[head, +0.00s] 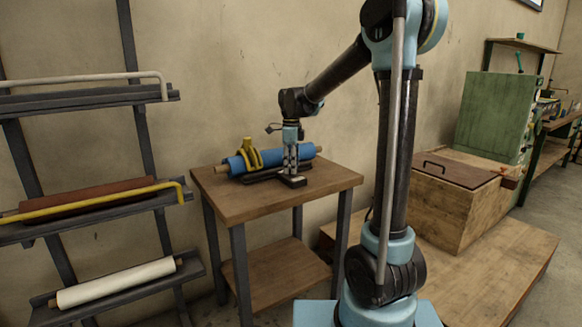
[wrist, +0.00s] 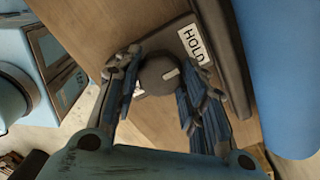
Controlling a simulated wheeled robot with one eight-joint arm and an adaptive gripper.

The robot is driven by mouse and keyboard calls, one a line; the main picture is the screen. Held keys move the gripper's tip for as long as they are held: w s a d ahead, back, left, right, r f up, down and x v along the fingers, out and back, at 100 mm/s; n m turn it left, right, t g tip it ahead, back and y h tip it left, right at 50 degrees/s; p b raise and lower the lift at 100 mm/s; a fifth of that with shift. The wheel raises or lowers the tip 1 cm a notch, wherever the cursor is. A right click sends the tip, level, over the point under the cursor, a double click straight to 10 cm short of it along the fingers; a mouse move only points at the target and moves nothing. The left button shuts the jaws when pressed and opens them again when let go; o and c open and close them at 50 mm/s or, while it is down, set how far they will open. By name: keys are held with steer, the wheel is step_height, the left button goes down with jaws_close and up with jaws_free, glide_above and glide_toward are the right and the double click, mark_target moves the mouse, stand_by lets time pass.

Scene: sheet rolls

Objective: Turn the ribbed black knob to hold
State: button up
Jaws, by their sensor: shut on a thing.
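The black knob (wrist: 158,74) shows from above in the wrist view, with a short white mark near its right edge. Its ribs cannot be made out. A white label reading HOLD (wrist: 193,44) lies up and to the right of it on a dark plate. The mark points right and slightly up, below the label. My gripper (wrist: 157,88) is shut on the knob, one finger at each side. In the head view my gripper (head: 291,167) points down at the right end of the roll stand, where the knob is too small to tell.
A blue roll (head: 272,160) with yellow clamps (head: 247,153) lies beside my gripper on a wooden table (head: 330,182). A wall rack (head: 95,203) with rolls stands left. A wooden chest (head: 455,200) and green cabinet (head: 492,110) stand right.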

steer(key=shift+w+m, duration=0.1)
steer(key=shift+m, duration=0.2)
stand_by(0.4)
steer(key=o, duration=1.1)
steer(key=shift+r, duration=0.15)
step_height(320, 180, up, 12)
steer(key=shift+f, duration=0.15)
